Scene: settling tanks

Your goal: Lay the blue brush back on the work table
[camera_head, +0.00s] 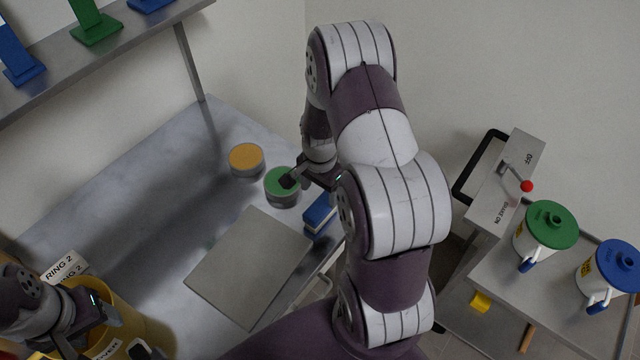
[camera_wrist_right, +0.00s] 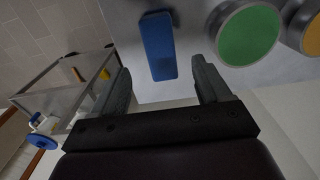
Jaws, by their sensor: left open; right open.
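The blue brush (camera_head: 320,214) lies on the work table (camera_head: 150,190) near its front edge, beside the grey plate and the green-topped round pot. My right gripper (camera_head: 308,180) is above the table, close to the brush and the green-topped pot; one finger is partly hidden by my arm. In the right wrist view its two fingers (camera_wrist_right: 163,85) are apart with nothing between them. The blue brush (camera_wrist_right: 158,48) shows just beyond the fingertips, apart from them. My left gripper (camera_head: 100,334) is open at the lower left, over the yellow bin.
A green-topped pot (camera_head: 282,184) and an orange-topped pot (camera_head: 246,158) stand behind the grey plate (camera_head: 250,268). The yellow bin (camera_head: 125,318) is at lower left. A shelf (camera_head: 110,50) hangs above. A cart (camera_head: 570,275) with lidded jugs stands right, by a red-knobbed lever box (camera_head: 508,180).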

